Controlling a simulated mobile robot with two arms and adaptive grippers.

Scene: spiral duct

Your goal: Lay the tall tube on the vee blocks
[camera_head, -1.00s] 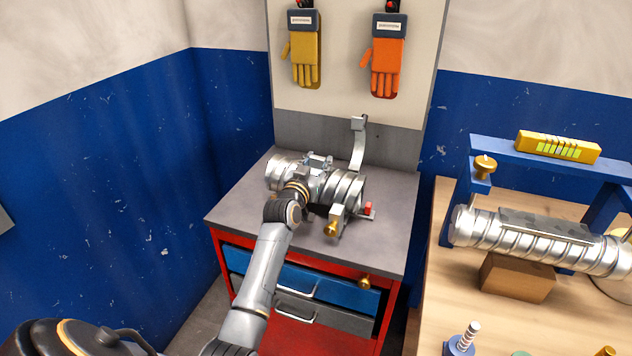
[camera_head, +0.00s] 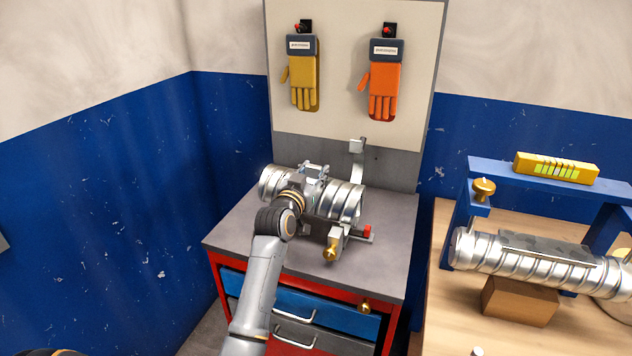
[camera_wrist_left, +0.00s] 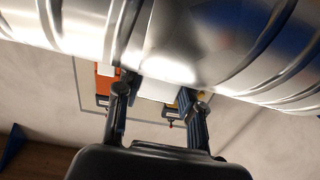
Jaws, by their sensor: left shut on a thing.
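A shiny ribbed metal tube (camera_head: 345,199) lies level above the grey cabinet top, and it fills the top of the left wrist view (camera_wrist_left: 180,40). My left gripper (camera_head: 312,174) is shut on its middle, and its two dark fingers (camera_wrist_left: 157,98) reach up to the tube in the wrist view. Below the tube's right part stands a grey fixture (camera_head: 337,240) with a gold knob and a red piece. A dark part shows under the tube, but I cannot make out vee blocks there. My right gripper is not in view.
The grey cabinet top (camera_head: 385,215) is clear at its right and front. A bent metal upright (camera_head: 357,150) stands behind the tube. Another ribbed duct (camera_head: 530,262) rests on a brown block (camera_head: 520,302) on the wooden bench, under a blue frame (camera_head: 540,180).

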